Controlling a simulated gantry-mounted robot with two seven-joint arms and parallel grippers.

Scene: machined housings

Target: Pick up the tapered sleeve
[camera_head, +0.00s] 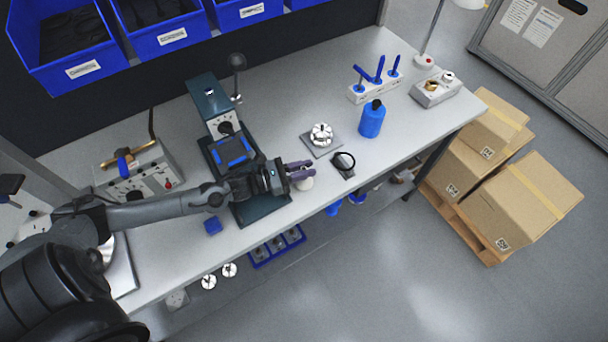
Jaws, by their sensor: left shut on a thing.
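My left gripper (304,171) reaches in from the left, over the front part of the bench. Its purple-grey fingers are shut on a small pale, rounded piece, which I take to be the tapered sleeve (306,184). The fingers hide its upper part, and only its lower part shows below them. It is too small to tell whether it touches the bench or hangs just above it. My right gripper is not in view.
A dark green press (213,104) stands behind the arm. A blue cube (212,225) lies near the front edge.

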